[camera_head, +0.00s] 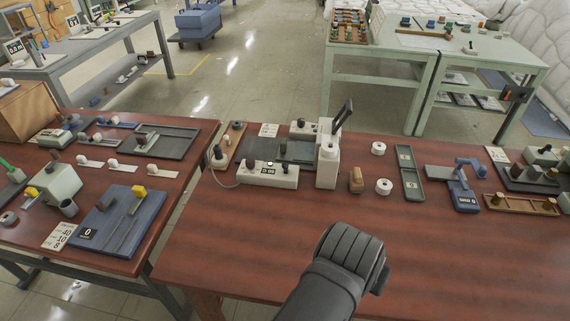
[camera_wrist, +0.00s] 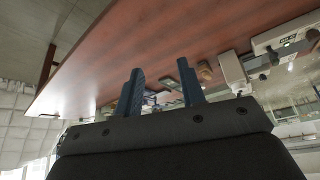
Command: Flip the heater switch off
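A white box with a small lit green display (camera_head: 268,174) sits on the red-brown table; small dark knobs or switches show on it. A cable runs from its left side. I cannot tell which part is the heater switch or how it is set. Beside it stands a tall white unit (camera_head: 327,165) with a raised black lever (camera_head: 343,115). My gripper (camera_head: 381,279) is above the front of the table, to the right of and nearer than the box, touching nothing. In the wrist view its two blue fingers (camera_wrist: 162,90) are apart with nothing held between them.
White rolls (camera_head: 383,186), a brown block (camera_head: 356,181), a green tray (camera_head: 410,174) and a blue device (camera_head: 464,188) stand right of the tall unit. The table's front is bare. A second red-brown table (camera_head: 125,254) with several items lies left, across a gap.

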